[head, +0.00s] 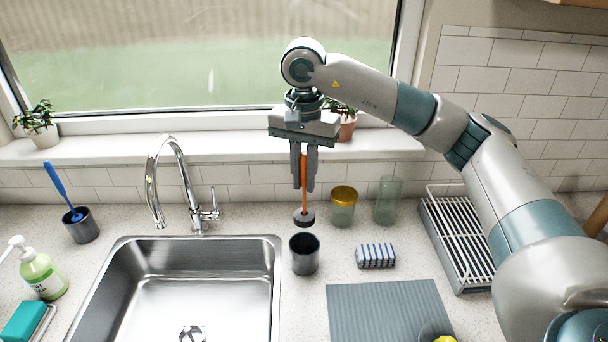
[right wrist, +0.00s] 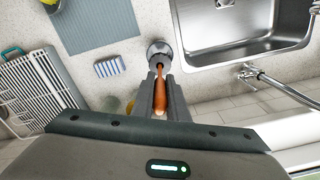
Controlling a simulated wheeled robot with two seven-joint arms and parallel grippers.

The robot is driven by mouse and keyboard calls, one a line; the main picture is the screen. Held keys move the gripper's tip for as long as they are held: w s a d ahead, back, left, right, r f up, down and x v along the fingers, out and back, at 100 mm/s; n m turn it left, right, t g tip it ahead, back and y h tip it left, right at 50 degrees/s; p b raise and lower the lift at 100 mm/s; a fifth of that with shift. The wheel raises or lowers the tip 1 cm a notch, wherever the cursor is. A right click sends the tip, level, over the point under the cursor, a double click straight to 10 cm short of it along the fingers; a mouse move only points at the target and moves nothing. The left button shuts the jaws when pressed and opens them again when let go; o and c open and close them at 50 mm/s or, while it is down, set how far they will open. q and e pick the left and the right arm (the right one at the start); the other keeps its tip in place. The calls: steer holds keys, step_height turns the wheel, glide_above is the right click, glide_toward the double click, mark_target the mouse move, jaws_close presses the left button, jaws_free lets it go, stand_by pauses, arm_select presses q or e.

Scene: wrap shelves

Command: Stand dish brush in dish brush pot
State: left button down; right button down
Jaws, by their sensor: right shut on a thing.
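The dish brush (head: 303,190) has an orange handle and a dark round head. My right gripper (head: 304,188) is shut on its handle and holds it upright, head down. In the head view the brush head shows just above the dark cylindrical pot (head: 304,258), with a small gap between them. The pot stands upright on the counter, right of the sink, and its mouth looks empty. In the right wrist view the orange handle (right wrist: 160,95) runs between the fingers, and the head and pot overlap at the fingertips. My left gripper is in neither view.
A blue brush (head: 58,183) leans in another dark pot (head: 82,229) left of the sink (head: 260,290).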

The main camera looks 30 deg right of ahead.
mark_target(304, 213)
steer(key=shift+f+b, duration=0.7)
steer(key=shift+f, duration=2)
step_height(304, 213, down, 6)
steer(key=b, duration=0.5)
steer(key=shift+r+b, duration=0.2)
steer(key=shift+b, duration=0.1)
steer(key=shift+f+b, duration=0.45)
steer(key=shift+f, duration=0.05)
